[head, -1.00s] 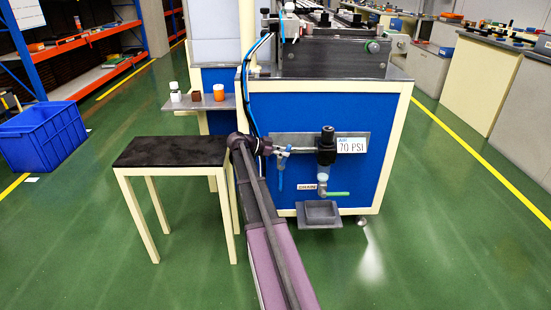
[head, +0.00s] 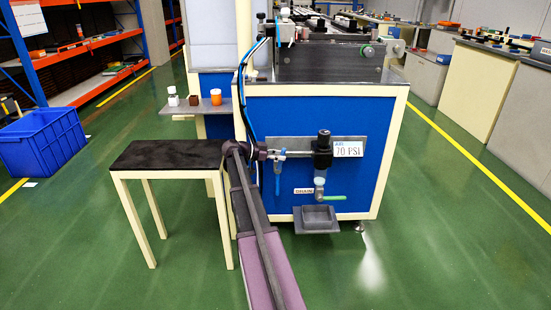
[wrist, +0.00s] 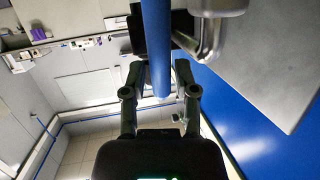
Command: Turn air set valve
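The air set valve's blue handle (head: 277,181) hangs down from the metal pipe (head: 296,154) on the front of the blue cabinet. The pipe leads right to the black regulator (head: 323,150), beside the "70 PSI" sign (head: 348,149). In the wrist view the blue handle (wrist: 156,45) runs down between the two fingers of my gripper (wrist: 160,78). The fingers are apart, one on each side of the handle, with a narrow gap visible at least on the right. In the head view my arm's end is at the left of the handle, and its fingers are hard to make out.
A green-handled drain valve (head: 331,197) sits below the regulator, above a grey tray (head: 315,221). A dark-topped table (head: 165,154) stands left of my arm. A small shelf (head: 196,110) holds small bottles. Open green floor lies right of the cabinet.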

